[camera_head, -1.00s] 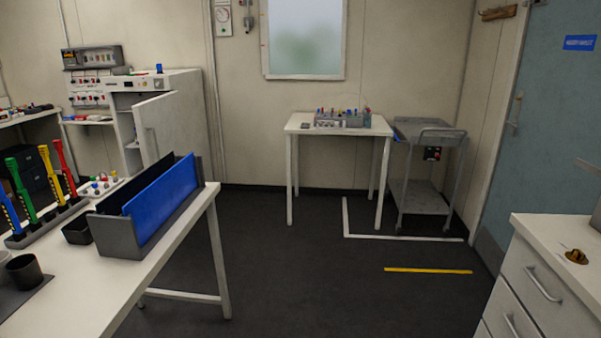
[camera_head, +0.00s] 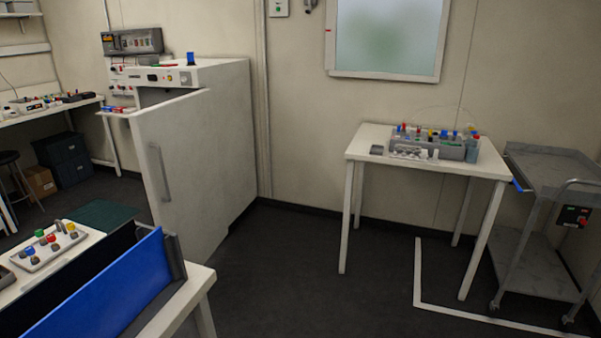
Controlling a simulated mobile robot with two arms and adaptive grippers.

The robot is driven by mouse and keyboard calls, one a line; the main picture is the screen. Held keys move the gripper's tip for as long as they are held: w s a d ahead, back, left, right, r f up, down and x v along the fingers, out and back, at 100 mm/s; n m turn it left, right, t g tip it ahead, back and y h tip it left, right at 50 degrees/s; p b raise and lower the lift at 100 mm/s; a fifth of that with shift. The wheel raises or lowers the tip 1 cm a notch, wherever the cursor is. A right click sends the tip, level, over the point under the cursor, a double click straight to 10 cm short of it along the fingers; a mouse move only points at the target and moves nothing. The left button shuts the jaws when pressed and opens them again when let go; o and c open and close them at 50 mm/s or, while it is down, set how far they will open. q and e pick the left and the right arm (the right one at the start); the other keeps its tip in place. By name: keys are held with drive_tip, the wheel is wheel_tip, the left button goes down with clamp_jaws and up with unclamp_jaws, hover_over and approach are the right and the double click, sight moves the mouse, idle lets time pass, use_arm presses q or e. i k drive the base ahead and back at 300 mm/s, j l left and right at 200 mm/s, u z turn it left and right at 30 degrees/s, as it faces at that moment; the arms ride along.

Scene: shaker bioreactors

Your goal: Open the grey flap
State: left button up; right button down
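I cannot pick out a grey flap for certain. A grey unit (camera_head: 452,151) with several coloured caps or knobs stands on the white side table (camera_head: 365,139) at the back right. A small dark grey piece (camera_head: 376,149) lies at that table's left end. A grey metal trolley (camera_head: 550,165) stands right of the table, partly cut off by the picture edge. Neither of my grippers is in view.
A tall white cabinet stands at the back left with its door (camera_head: 190,170) swung open. A near table at lower left carries a grey holder with a blue panel (camera_head: 105,295) and a tray (camera_head: 48,249) of coloured caps. Dark floor (camera_head: 310,270) is clear between the tables.

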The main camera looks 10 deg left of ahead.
sight(152, 96)
drive_tip(key=i+u, duration=0.7)
drive_tip(key=i+l+u, duration=0.15)
drive_tip(key=i+u, duration=0.2)
drive_tip(key=i, duration=0.15)
drive_tip(key=i+l, duration=0.1)
drive_tip(key=l, duration=0.45)
drive_tip(key=i+l, duration=0.1)
drive_tip(key=l, duration=0.45)
drive_tip(key=i+l, duration=0.1)
drive_tip(key=l, duration=0.45)
drive_tip(key=i+l, duration=0.3)
drive_tip(key=i, duration=0.2)
drive_tip(key=i+l, duration=0.3)
drive_tip(key=i, duration=0.2)
drive_tip(key=i+j+z, duration=0.1)
drive_tip(key=i+j, duration=0.65)
drive_tip(key=i, duration=0.1)
